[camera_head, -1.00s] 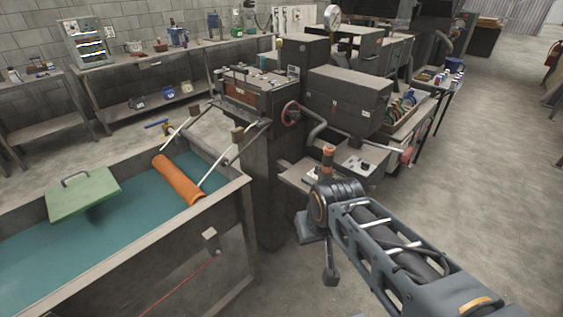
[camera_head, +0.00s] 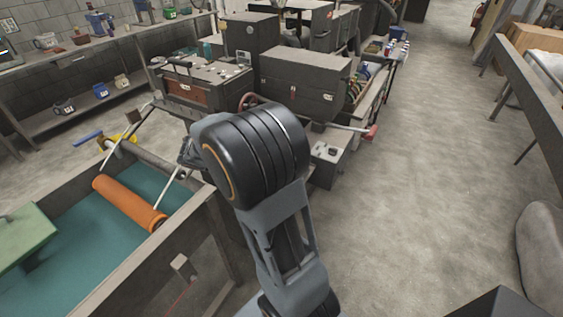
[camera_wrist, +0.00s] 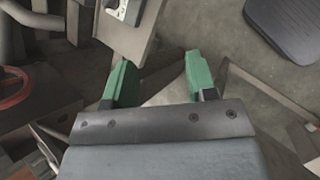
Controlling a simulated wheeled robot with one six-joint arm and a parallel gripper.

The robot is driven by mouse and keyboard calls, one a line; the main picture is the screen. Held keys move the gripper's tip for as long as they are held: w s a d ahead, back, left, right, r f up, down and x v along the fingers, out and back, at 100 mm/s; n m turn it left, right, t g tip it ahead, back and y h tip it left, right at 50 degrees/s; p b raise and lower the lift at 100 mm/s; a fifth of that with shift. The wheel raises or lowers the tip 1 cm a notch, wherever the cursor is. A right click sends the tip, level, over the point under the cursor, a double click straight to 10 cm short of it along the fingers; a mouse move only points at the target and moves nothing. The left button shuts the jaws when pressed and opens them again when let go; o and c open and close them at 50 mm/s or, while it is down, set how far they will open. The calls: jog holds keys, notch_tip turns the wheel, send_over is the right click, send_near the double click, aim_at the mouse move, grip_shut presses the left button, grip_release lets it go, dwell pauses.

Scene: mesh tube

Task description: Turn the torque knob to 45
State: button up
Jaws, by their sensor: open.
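In the wrist view my gripper (camera_wrist: 158,72) is open, its two green fingertips apart with nothing between them. A grey control panel (camera_wrist: 135,36) lies just beyond the fingertips at the top of that view. A dark knob on a pale dial (camera_wrist: 122,10) sits on it, cut by the top edge; its marks are too small to read. In the head view the control panel (camera_head: 325,153) shows at the front of the dark machine, right of my arm. I cannot tell which control there is the torque knob. My arm hides the gripper in the head view.
A red handwheel (camera_wrist: 14,88) is at the wrist view's left edge. In the head view a trough (camera_head: 150,262) with an orange roller (camera_head: 128,203) stands left of my arm. A red-tipped lever (camera_head: 371,132) sticks out past the panel. The floor at right is largely open.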

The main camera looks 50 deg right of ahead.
jog(key=w+d+f+n+h, duration=0.5)
jog(key=w+d+f+n, duration=0.25)
jog(key=d+f, duration=0.2)
jog(key=shift+n, duration=0.25)
jog(key=x, duration=0.4)
jog(key=p+x, duration=0.1)
jog(key=x, duration=0.4)
jog(key=r+p+x, duration=0.1)
jog(key=x, duration=0.4)
jog(key=shift+s+d+r, duration=0.1)
jog(key=shift+s+d, duration=0.15)
jog(key=shift+d, duration=0.1)
jog(key=shift+c, duration=0.2)
jog(key=c, duration=0.6)
jog(key=m+g+b, duration=0.2)
jog(key=g+b, duration=0.1)
jog(key=shift+w+f, duration=0.25)
jog(key=m+g+y+b, duration=0.2)
jog(key=m+g+b, duration=0.1)
jog(key=shift+w+d+r+m, duration=0.1)
jog(key=shift+w+d+m, duration=0.1)
jog(key=shift+m, duration=0.1)
jog(key=shift+g, duration=0.3)
jog(key=shift+r+m+b, duration=0.15)
jog(key=shift+m+b, duration=0.15)
